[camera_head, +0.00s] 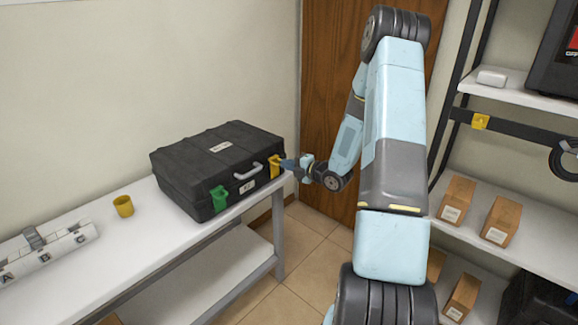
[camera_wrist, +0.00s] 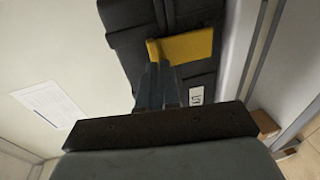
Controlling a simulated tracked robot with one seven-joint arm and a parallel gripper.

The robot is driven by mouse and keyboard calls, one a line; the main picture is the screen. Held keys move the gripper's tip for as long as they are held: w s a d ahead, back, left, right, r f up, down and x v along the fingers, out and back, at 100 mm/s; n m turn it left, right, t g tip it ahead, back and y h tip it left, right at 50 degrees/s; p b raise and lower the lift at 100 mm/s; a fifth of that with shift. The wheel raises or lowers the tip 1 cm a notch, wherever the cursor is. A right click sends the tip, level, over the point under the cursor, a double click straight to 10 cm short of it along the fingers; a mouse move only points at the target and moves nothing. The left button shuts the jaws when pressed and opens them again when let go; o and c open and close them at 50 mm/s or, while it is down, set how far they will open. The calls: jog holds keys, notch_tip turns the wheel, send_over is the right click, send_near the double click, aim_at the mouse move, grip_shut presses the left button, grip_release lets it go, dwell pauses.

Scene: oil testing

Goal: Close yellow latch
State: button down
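A closed black case (camera_head: 215,160) lies on the white table. Its yellow latch (camera_head: 275,167) is on the front face near the right end. A green latch (camera_head: 219,198) is on the same face, left of the handle (camera_head: 248,171). My gripper (camera_head: 286,164) is at the right end of the case, close beside the yellow latch. In the wrist view the fingers (camera_wrist: 158,68) are together and empty, with tips over the lower-left part of the yellow latch (camera_wrist: 188,46). I cannot tell whether they touch it or whether it is fastened.
A yellow cup (camera_head: 123,206) and a white rack marked with letters (camera_head: 50,250) stand on the table (camera_head: 130,245) left of the case. A wooden door (camera_head: 335,75) is behind my arm. Shelves with brown boxes (camera_head: 457,200) are at right.

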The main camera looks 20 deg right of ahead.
jog(key=shift+w+a+r, duration=0.1)
jog(key=shift+w+r, duration=0.05)
jog(key=r+v, duration=0.1)
jog(key=v, duration=1.3)
jog(key=shift+w, duration=0.1)
